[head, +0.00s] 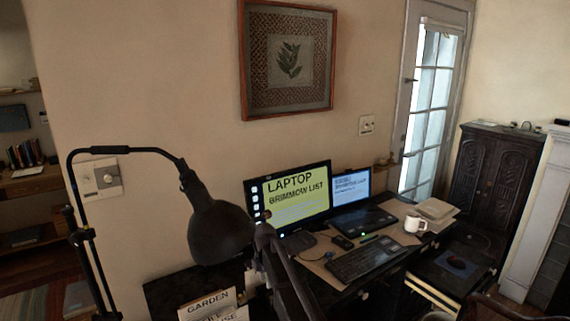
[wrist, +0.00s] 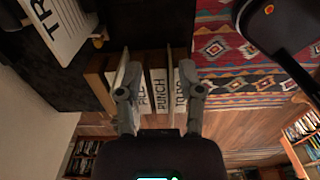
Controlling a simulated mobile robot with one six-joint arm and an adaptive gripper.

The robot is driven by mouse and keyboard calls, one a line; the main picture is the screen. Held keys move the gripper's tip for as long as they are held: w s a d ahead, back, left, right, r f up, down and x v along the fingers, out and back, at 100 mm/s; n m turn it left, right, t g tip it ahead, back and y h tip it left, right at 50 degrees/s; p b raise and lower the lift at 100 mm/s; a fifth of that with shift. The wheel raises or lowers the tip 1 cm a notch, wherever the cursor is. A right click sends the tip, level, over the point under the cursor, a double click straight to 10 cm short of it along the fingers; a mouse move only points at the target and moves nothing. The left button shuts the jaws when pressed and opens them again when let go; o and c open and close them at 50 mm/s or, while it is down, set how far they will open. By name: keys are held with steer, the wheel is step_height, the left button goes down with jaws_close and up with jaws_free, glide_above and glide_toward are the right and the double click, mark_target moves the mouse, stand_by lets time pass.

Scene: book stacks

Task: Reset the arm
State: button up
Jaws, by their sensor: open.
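My gripper (wrist: 157,80) shows in the wrist view with its two fingers spread apart and nothing held between them. Behind the fingers, several upright white spines stand in a wooden holder (wrist: 95,78). One spine reads PUNCH (wrist: 160,95), and the spine to its right seems to read TO DO (wrist: 180,90). I cannot tell how far the fingers are from the spines. I cannot make out my gripper in the head view.
A black desk lamp (head: 218,232) stands at the left front in the head view. The desk bears a monitor (head: 295,200), a laptop (head: 362,220), a keyboard (head: 365,261) and a white mug (head: 415,224). A patterned rug (wrist: 240,50) lies on the wooden floor.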

steer(key=s+d+f+m+b, duration=0.3)
steer(key=s+d+m, duration=0.8)
steer(key=s+m, duration=0.1)
steer(key=s+d+f+m+b, duration=0.3)
steer(key=s+d+m, duration=0.9)
steer(key=s, duration=0.1)
steer(key=shift+s+d+f+m+b, duration=0.2)
steer(key=shift+s+f+m+b, duration=0.1)
steer(key=shift+s, duration=0.05)
